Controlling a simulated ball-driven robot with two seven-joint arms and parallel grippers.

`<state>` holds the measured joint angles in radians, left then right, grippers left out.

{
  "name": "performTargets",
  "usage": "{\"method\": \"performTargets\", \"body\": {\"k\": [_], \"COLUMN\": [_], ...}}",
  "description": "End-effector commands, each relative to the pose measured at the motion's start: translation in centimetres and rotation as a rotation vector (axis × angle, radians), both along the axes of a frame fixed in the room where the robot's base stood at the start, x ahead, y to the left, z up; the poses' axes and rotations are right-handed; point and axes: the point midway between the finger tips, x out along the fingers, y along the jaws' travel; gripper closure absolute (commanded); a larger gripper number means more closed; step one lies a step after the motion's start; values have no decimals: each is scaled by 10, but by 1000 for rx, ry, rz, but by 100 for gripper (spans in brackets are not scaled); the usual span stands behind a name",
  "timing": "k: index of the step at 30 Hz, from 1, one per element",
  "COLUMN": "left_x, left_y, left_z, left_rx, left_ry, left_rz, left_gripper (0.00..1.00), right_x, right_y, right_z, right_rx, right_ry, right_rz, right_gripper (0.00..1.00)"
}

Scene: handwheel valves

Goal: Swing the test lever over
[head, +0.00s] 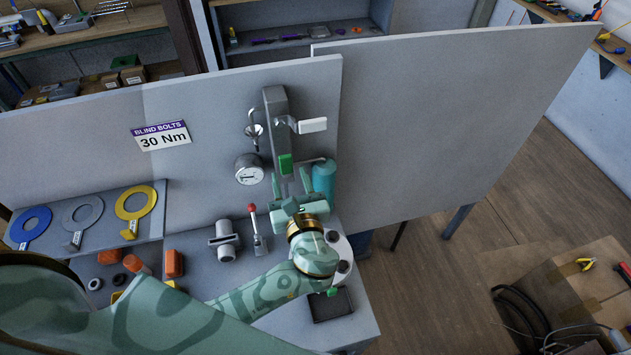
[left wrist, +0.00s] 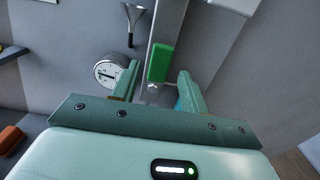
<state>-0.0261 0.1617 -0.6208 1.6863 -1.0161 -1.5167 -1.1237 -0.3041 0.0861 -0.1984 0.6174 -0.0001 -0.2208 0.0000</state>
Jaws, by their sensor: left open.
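My left gripper (head: 291,182) is open in front of the grey panel, its fingers pointing at the wall fittings. A green grip (head: 286,163) hangs at the lower end of a grey upright fitting (head: 276,108). In the left wrist view the green grip (left wrist: 160,62) appears between and just beyond the open fingertips (left wrist: 158,77), and contact cannot be told. A white handle (head: 313,125) sticks out to the right of the fitting. A separate red-knobbed lever (head: 253,209) stands upright on the bench, left of my gripper. No label shows which is the test lever.
A pressure gauge (head: 249,169) and a metal funnel (head: 254,131) are close left of the fitting. A teal cylinder (head: 324,176) stands close right of my gripper. A grey pipe fitting (head: 223,240) and a black tray (head: 331,304) are on the bench.

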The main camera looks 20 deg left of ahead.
Motion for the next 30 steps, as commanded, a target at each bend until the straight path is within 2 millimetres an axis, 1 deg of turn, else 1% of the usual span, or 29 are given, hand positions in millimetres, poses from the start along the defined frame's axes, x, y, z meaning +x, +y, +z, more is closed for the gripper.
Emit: {"method": "performTargets", "body": {"k": [3,9,18,23,24,26,27,28,30], "left_x": [12,29,30,30,30,30,30,30,30], "left_y": [9,22,23,23,23,23,23,23,23], "left_z": [-1,-1,1,0,0,0,0,0,0], "left_rx": [2,1,-1,0,0,0,0,0,0], "left_ry": [-1,0,1,0,0,0,0,0,0], "left_rz": [0,0,0,0,0,0,0,0,0], "left_gripper": [55,55,55,55,58,75,86,90,90], "right_x": [4,5,5,5,5,5,5,5,5], "right_y": [1,6,10,9,8,8,7,7,6], "right_z": [-6,-14,-6,-7,-7,-7,-7,-7,-7], "right_rx": [2,8,14,11,11,10,10,9,8], "right_ry": [-7,-7,-8,-8,-8,-7,-7,-8,-7], "right_rz": [-1,-2,-2,-2,-2,-1,-1,-1,0], "right_gripper": [64,64,64,64,64,64,64,64,64]}}
